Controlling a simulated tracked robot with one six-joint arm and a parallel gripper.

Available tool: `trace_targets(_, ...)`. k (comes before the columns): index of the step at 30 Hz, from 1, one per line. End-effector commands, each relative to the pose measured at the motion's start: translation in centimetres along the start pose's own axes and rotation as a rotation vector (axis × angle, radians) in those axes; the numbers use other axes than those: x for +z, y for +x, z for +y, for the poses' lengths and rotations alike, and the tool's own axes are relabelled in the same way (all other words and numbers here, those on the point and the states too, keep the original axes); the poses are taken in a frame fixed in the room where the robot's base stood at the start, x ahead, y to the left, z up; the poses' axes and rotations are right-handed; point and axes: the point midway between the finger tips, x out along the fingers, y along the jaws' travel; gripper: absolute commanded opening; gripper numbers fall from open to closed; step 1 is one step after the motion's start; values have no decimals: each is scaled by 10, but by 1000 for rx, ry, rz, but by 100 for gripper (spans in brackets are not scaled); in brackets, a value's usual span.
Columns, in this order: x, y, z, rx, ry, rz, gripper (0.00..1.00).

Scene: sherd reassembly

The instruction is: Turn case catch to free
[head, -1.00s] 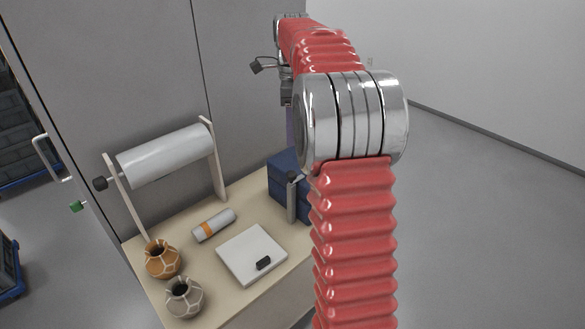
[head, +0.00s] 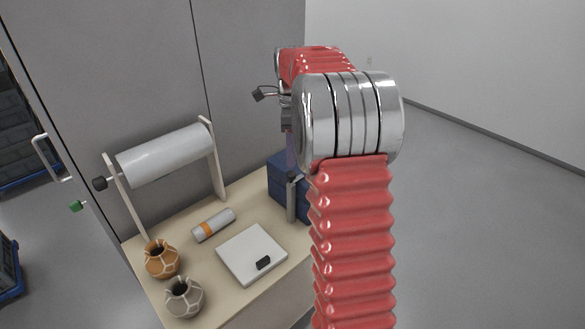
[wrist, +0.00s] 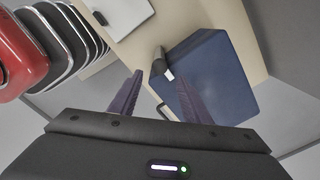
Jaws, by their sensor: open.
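The dark blue case (head: 282,180) stands at the right end of the bench, partly behind my arm in the head view. In the wrist view, the case (wrist: 215,75) fills the right middle. A grey upright post with a dark top (head: 291,200) stands at its near side. It shows end-on in the wrist view (wrist: 157,64), between my fingertips and the case edge. I cannot tell whether this is the catch, or how it is turned. My gripper (wrist: 158,78) is open and empty, its dark purple fingers pointing down over the case's side.
The bench (head: 205,270) also holds a white pad (head: 240,245) with a black piece on it, an orange-banded roll (head: 213,225), two patched pots (head: 162,260) (head: 184,297) and a paper-roll stand (head: 165,153). A grey wall panel rises behind the bench.

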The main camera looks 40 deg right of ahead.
Motion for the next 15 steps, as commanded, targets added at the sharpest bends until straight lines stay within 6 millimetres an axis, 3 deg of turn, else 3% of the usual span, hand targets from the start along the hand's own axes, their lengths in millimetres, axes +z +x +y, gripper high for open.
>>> trace_targets(9,0,49,1,3,0,1,44)
trace_targets(15,0,64,0,1,0,0,44)
